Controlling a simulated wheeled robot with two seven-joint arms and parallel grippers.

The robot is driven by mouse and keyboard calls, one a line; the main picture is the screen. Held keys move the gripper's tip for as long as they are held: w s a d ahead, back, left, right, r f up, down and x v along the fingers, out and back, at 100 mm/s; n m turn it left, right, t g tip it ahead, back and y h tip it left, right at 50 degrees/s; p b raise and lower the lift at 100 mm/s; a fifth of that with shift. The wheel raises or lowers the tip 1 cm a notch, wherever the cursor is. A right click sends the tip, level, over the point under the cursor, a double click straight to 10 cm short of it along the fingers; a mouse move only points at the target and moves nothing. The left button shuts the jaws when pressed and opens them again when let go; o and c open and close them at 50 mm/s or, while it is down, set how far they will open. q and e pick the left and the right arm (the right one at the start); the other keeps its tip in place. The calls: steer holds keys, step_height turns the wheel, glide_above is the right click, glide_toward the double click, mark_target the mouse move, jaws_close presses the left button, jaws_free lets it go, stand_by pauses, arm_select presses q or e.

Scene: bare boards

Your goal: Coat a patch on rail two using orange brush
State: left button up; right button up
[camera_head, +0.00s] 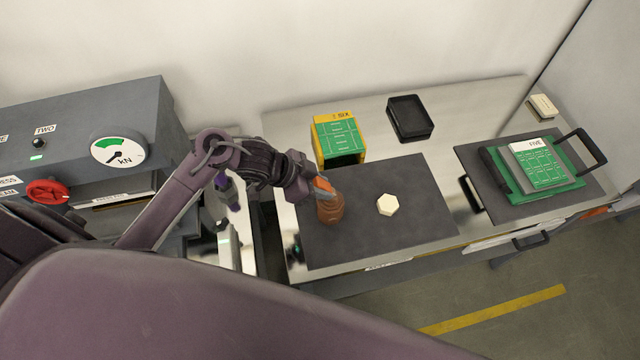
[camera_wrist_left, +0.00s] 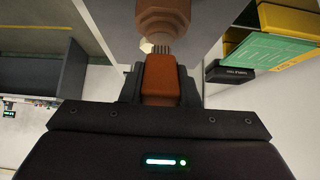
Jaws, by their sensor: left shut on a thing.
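My left gripper (camera_head: 310,188) is over the left part of a dark mat and is shut on the orange brush (camera_head: 324,185). In the left wrist view the brush's orange handle (camera_wrist_left: 161,80) sits between the fingers, with short bristle-like lines at its far end. A brown pot or bottle (camera_head: 330,210) stands on the mat just below the brush; it also shows in the left wrist view (camera_wrist_left: 163,16). I cannot tell whether brush and pot touch. I cannot make out which part is rail two; a "TWO" label (camera_head: 45,130) is on the grey machine. My right gripper is not in view.
A pale hexagonal piece (camera_head: 388,204) lies on the dark mat (camera_head: 420,225). Behind are a yellow box with green panel (camera_head: 338,136) and a black tray (camera_head: 410,118). Right is a green board marked "FIVE" (camera_head: 540,165). The grey machine (camera_head: 80,115) has a gauge and red knob (camera_head: 47,192).

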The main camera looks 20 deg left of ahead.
mark_target(320, 181)
arm_select(q)
steer(key=shift+f, duration=0.1)
stand_by(0.7)
steer(key=shift+f+b, duration=0.4)
steer(key=shift+f, duration=0.05)
stand_by(0.4)
stand_by(0.4)
steer(key=shift+f, duration=0.1)
stand_by(0.9)
steer(key=shift+s, duration=0.1)
step_height(320, 181, up, 5)
steer(key=p, duration=0.6)
steer(key=shift+r, duration=1.05)
